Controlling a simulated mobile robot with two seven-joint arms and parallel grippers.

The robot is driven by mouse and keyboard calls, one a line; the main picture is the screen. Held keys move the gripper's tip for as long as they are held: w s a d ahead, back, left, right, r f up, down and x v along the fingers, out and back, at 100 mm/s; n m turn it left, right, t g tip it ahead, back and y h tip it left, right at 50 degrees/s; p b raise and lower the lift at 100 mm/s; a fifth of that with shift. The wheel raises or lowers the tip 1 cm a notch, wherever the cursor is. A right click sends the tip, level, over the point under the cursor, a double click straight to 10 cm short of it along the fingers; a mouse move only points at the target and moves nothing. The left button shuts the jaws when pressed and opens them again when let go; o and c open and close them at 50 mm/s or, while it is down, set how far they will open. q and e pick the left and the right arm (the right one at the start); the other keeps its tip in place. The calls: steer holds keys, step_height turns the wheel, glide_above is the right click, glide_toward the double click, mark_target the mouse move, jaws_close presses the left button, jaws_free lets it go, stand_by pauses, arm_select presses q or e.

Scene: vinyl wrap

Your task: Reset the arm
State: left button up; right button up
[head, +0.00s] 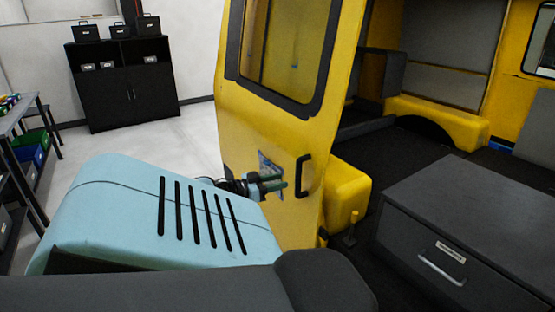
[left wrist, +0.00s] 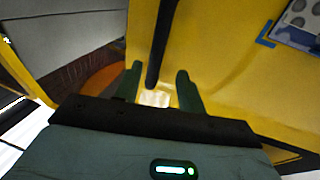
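My left gripper (head: 276,185) is in front of the yellow van door (head: 244,135), just left of its black handle (head: 303,177). In the left wrist view the gripper's two green fingers (left wrist: 159,82) stand apart, and the black handle bar (left wrist: 163,40) runs between them with a visible gap on each side. The gripper is open and not closed on the bar. My left arm partly hides the wrist in the head view. My right gripper is out of view.
The van's open interior lies to the right, with a dark grey drawer cabinet (head: 470,225) in it. A black cabinet (head: 122,85) stands against the back wall. A shelf (head: 20,135) with bins is at the left. The floor (head: 165,140) between them is clear.

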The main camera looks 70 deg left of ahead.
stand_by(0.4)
arm_select(q)
steer(key=s+d+f+g, duration=0.3)
steer(key=s+d+f, duration=0.1)
steer(key=d+f, duration=0.8)
steer(key=s+d+f+g, duration=0.3)
steer(key=s+d+f, duration=0.2)
steer(key=d+f, duration=0.75)
steer(key=s+d+m+g+h+p, duration=0.1)
steer(key=s+d, duration=0.1)
steer(key=d, duration=1.4)
steer(key=s+d+r+m+g+h, duration=0.1)
steer(key=s+d+g, duration=0.1)
steer(key=d, duration=1.4)
steer(key=shift+s+d+h+p, duration=0.2)
steer(key=shift+s+h+p, duration=0.15)
steer(key=shift+s, duration=0.25)
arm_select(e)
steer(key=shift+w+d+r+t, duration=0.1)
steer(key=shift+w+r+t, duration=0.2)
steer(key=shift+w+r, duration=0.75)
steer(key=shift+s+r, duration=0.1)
arm_select(q)
steer(key=shift+a, duration=0.1)
